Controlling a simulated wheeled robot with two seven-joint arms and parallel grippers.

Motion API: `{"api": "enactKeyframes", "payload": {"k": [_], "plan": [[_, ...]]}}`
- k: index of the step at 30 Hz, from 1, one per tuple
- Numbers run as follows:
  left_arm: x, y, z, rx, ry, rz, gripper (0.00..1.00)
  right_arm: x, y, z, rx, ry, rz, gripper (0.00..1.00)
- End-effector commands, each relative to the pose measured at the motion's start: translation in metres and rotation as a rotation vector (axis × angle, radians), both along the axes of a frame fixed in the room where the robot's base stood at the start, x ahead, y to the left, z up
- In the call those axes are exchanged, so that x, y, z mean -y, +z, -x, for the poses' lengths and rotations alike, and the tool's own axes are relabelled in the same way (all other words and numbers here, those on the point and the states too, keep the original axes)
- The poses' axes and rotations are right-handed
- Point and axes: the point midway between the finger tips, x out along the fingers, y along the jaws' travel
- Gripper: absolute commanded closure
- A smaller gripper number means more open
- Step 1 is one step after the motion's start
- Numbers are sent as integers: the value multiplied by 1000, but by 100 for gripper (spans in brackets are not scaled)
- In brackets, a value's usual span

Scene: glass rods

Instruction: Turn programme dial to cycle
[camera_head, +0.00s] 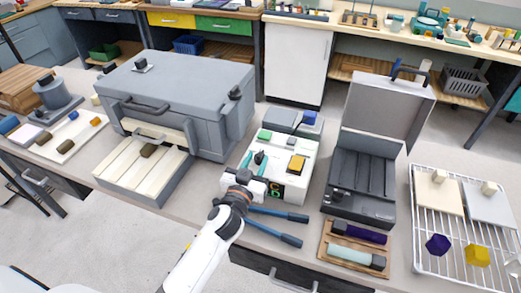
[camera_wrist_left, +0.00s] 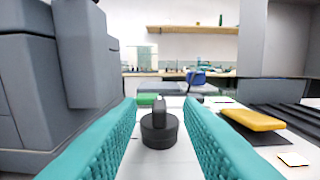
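The programme dial is a black round knob (camera_head: 259,158) with a raised grip bar, on top of a white control box (camera_head: 308,165) in the middle of the bench. In the left wrist view the dial (camera_wrist_left: 158,130) stands upright, centred ahead between my teal fingers. My left gripper (camera_wrist_left: 160,120) is open, with a finger on each side and visible gaps to the dial. In the head view my left gripper (camera_head: 246,178) is at the near left edge of the box, and its fingertips are hard to make out. My right gripper is not in view.
A yellow button (camera_head: 296,164) and a green button (camera_head: 264,135) sit near the dial. A large grey chest (camera_head: 190,95) stands left. Blue-handled bars (camera_head: 280,214) lie in front. An open grey case (camera_head: 362,170) and a wire rack (camera_head: 440,275) are right.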

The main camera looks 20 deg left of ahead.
Motion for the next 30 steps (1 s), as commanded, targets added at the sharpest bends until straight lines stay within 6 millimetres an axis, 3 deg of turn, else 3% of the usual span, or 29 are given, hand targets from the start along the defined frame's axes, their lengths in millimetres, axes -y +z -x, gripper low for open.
{"api": "enactKeyframes", "payload": {"k": [6, 18, 19, 25, 30], "plan": [[1, 1, -31, 1, 0, 1, 67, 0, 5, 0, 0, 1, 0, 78], [1, 0, -39, 0, 0, 1, 67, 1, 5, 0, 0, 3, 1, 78], [1, 0, -39, 0, 0, 1, 69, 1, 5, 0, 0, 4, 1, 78], [1, 0, -39, 0, 1, 1, 100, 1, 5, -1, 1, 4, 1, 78], [1, 0, -39, -1, -2, 1, 100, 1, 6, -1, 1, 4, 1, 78]]}}
